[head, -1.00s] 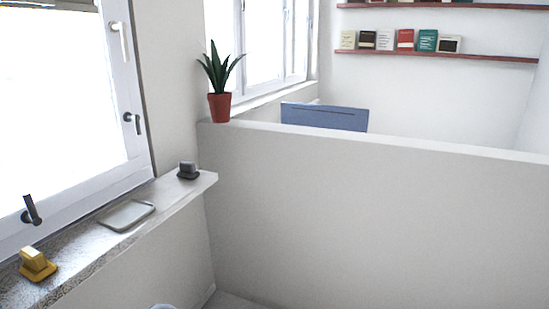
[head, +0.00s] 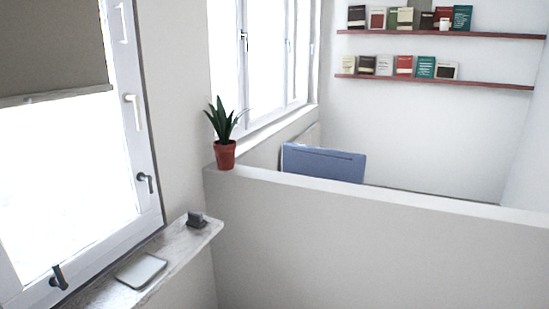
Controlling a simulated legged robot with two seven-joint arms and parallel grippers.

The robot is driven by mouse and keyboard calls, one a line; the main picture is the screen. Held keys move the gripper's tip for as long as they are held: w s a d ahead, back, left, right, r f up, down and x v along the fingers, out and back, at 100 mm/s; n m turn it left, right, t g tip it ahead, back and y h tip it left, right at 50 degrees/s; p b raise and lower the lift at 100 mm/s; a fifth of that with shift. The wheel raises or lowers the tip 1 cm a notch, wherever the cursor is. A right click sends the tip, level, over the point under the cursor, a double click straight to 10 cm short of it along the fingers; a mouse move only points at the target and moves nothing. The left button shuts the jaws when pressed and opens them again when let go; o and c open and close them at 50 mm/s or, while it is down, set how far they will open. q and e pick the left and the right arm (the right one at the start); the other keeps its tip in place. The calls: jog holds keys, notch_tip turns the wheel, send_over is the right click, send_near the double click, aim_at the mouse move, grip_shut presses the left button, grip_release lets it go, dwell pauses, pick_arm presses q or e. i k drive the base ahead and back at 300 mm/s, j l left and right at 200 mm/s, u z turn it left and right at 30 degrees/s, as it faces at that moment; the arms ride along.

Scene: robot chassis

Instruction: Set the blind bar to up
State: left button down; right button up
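The blind (head: 52,48) is a brown-grey sheet over the upper part of the window at the left. Its pale bottom bar (head: 56,95) crosses the window in the upper left, with bright bare glass below it. The left end of the blind and bar is cut off by the picture edge. Neither of my grippers shows in the head view.
A stone sill (head: 175,255) under the window holds a pale tray (head: 141,271) and a dark grey object (head: 196,219). Window handles (head: 146,183) stick out. A white half wall (head: 380,240) carries a potted plant (head: 224,153); bookshelves stand behind.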

aim_at(15, 101)
jog(key=u, duration=1.25)
